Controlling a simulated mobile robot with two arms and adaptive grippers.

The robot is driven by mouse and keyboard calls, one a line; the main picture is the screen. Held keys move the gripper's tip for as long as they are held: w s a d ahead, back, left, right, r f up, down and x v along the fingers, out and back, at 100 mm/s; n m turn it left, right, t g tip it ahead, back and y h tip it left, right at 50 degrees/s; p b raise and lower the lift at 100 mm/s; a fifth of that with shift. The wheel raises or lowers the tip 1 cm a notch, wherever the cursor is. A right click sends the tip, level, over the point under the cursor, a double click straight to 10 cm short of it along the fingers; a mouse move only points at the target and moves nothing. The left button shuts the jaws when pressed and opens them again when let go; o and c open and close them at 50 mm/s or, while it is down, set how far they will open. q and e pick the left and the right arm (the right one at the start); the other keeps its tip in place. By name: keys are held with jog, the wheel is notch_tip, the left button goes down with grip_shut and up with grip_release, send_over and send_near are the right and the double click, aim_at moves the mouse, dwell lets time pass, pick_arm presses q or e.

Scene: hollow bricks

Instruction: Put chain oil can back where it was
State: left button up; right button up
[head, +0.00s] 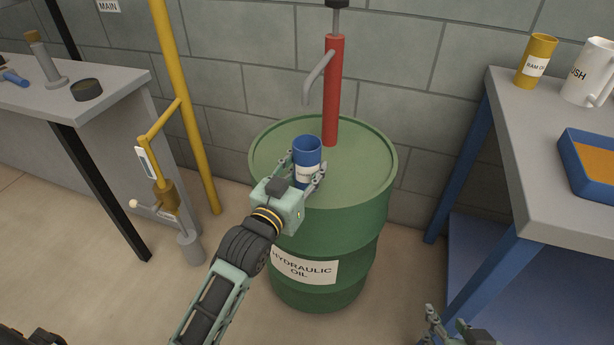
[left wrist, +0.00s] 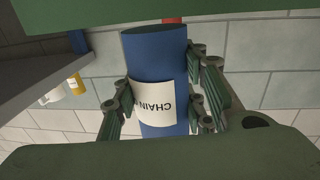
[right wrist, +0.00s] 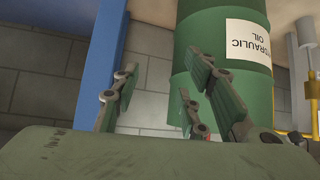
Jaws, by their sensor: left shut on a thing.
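The chain oil can (head: 307,150) is a blue cylinder with a white label, upright over the top of the green drum (head: 355,180) in the head view. My left gripper (head: 305,170) is shut on it, with fingers on both sides. In the left wrist view the can (left wrist: 160,62) appears upside down between the fingers (left wrist: 160,95), its label reading "CHAIN". I cannot tell whether its base touches the drum top. My right gripper (right wrist: 160,85) is open and empty, low beside the drum; only part of it (head: 450,325) shows in the head view.
A red hand pump (head: 333,95) rises from the back of the drum. At right, a blue-legged bench (head: 530,190) holds a yellow can (head: 537,62), a white jug (head: 588,75) and a blue tray (head: 590,150). A yellow pipe (head: 178,90) and grey bench (head: 110,95) stand left.

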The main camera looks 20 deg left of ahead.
pick_arm(q)
notch_tip(320, 180, down, 2)
jog(key=shift+b, duration=1)
pick_arm(e)
jog(key=w+a+r+t+y, duration=0.1)
jog(key=w+a+r+t, duration=0.2)
jog(key=w+r+t, duration=0.3)
notch_tip(320, 180, up, 4)
jog(key=shift+w+f+y, duration=0.1)
jog(key=shift+w+y, duration=0.3)
jog(key=shift+w, duration=0.1)
pick_arm(q)
jog(key=o, duration=1.4)
jog(key=shift+f, duration=0.15)
jog(key=shift+o, duration=0.2)
